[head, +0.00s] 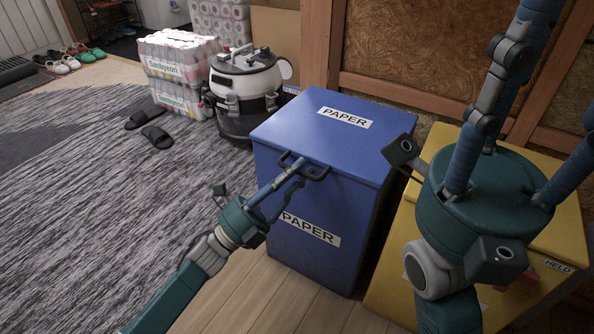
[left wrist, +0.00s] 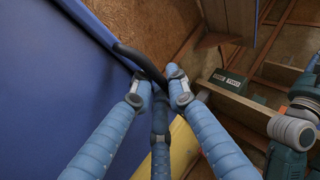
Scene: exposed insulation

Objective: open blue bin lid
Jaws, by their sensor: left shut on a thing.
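The blue bin (head: 352,225) stands upright on the floor, marked PAPER on its front and on its lid (head: 290,125). The lid lies flat on the bin and looks closed. A dark handle (head: 318,176) sticks out from the lid's front edge. My left gripper (head: 292,168) is shut on this handle, reaching in from the front left. In the left wrist view the dark handle (left wrist: 132,58) passes between the fingertips of the left gripper (left wrist: 157,84), beside the blue surface (left wrist: 50,70). My right gripper (head: 485,190) is raised over the yellow bin, its fingertips out of frame.
A yellow bin (head: 545,225) stands close to the right of the blue one. A vacuum cleaner (head: 245,90) and wrapped packs (head: 180,55) stand behind left. A wood-framed wall (head: 400,45) is behind. The grey rug (head: 70,200) is mostly clear, with black slippers (head: 156,136).

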